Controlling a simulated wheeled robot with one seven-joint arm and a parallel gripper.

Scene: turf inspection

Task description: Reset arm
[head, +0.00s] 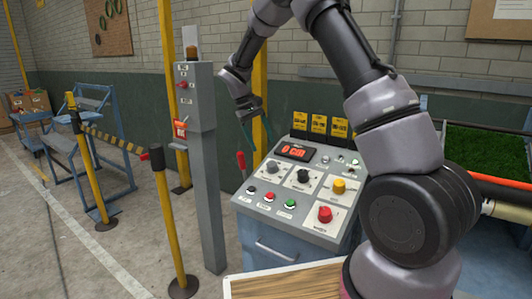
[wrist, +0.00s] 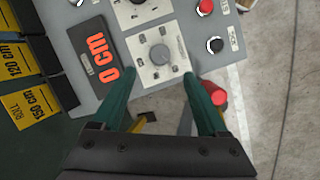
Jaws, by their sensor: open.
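My gripper (head: 251,140) hangs in the air at the left side of the control console (head: 300,234), pointing down. Its two teal fingers are apart with nothing between them. In the wrist view the open fingers (wrist: 158,78) frame the area beside a grey rotary knob (wrist: 160,55) on the console face. My arm reaches from the right foreground, arches up past the top edge and comes down to the gripper.
The console has a red "0 cm" display (head: 295,152), a red lever (head: 241,163), a yellow knob (head: 339,186), a red button (head: 325,214) and yellow cards (head: 318,124). A grey post (head: 205,170) and barrier post (head: 170,225) stand left. Turf (head: 485,150) lies right.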

